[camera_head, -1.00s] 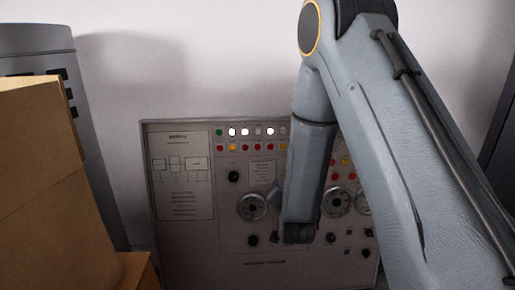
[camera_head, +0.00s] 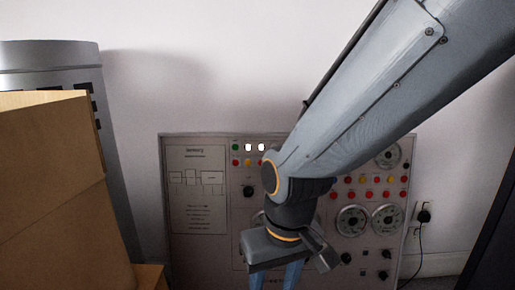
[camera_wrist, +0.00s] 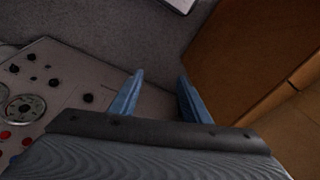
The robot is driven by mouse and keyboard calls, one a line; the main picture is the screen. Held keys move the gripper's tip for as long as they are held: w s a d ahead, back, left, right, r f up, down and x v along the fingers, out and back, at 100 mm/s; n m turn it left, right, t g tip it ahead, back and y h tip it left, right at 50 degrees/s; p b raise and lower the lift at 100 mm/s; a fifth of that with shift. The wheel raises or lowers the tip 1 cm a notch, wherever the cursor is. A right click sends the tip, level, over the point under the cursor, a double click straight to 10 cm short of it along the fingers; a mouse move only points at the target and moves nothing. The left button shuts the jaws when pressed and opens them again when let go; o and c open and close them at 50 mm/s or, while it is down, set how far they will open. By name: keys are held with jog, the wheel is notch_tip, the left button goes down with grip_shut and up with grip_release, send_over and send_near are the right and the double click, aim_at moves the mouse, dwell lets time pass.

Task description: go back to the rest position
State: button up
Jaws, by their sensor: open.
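My gripper (camera_head: 277,275) hangs at the lower middle of the head view, in front of the control panel, with its blue fingers cut off by the bottom edge. In the wrist view my gripper (camera_wrist: 160,92) has its two blue fingers spread apart with nothing between them. The grey control panel (camera_head: 198,250) stands against the wall, with buttons, lamps, dials and knobs; my arm hides its middle. In the wrist view the panel (camera_wrist: 60,75) lies at the left, tilted.
A brown cardboard box (camera_head: 50,200) stands at the left, and a box also fills the right of the wrist view (camera_wrist: 250,50). A grey cylinder (camera_head: 112,150) is behind it. A plug with a cable (camera_head: 424,216) is on the wall right of the panel. A dark upright edge (camera_head: 495,240) borders the far right.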

jog(key=s+d+r+m+p, duration=0.2)
jog(key=d+r+p, duration=0.6)
jog(key=r+p, duration=0.2)
jog(key=s+d+r+m+h+p, duration=0.1)
jog(key=s+d+r+m+p, duration=0.1)
jog(key=d+r+p, duration=0.6)
notch_tip(320, 180, up, 2)
jog(key=p, duration=0.6)
jog(key=shift+s+d+g, duration=0.2)
jog(key=shift+d+g, duration=0.05)
jog(key=shift+g, duration=0.15)
jog(key=shift+r, duration=0.1)
dwell(1.1)
